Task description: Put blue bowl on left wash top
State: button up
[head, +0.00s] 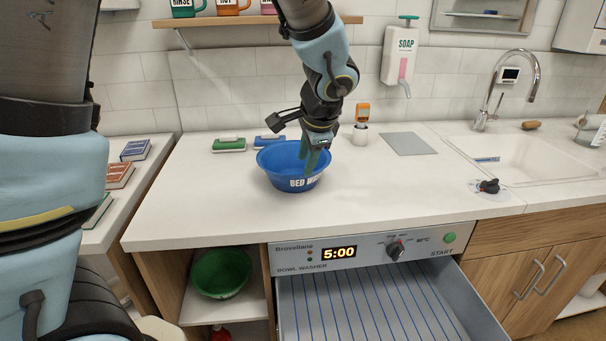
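The blue bowl (275,172), with white lettering on its front, sits upright on the white worktop (190,205), above the bowl washer. My gripper (313,160) points down at the right part of the bowl, its greenish fingers overlapping the bowl's opening and right rim. Whether the fingers are closed on the rim or apart from it cannot be made out. The lower fingertips are hard to separate from the bowl.
The bowl washer (285,259) has its drawer (370,300) pulled out below the worktop. A green bowl (221,273) sits on a lower shelf. Green (229,144) and blue (268,140) brushes lie behind the bowl. A thermometer in a cup (360,134) and grey mat (408,143) stand right.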

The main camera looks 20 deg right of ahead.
jog(key=a+f+n+g, duration=0.1)
jog(key=a+n+g, duration=0.1)
jog(key=a+n, duration=0.7)
jog(key=s+a+f+n+g, duration=0.1)
jog(key=a+n, duration=0.8)
jog(key=a, duration=1.5)
jog(key=shift+s+a+f+g, duration=0.2)
jog(key=shift+f+g, duration=0.3)
jog(key=shift+f, duration=0.2)
jog(key=shift+o, duration=0.2)
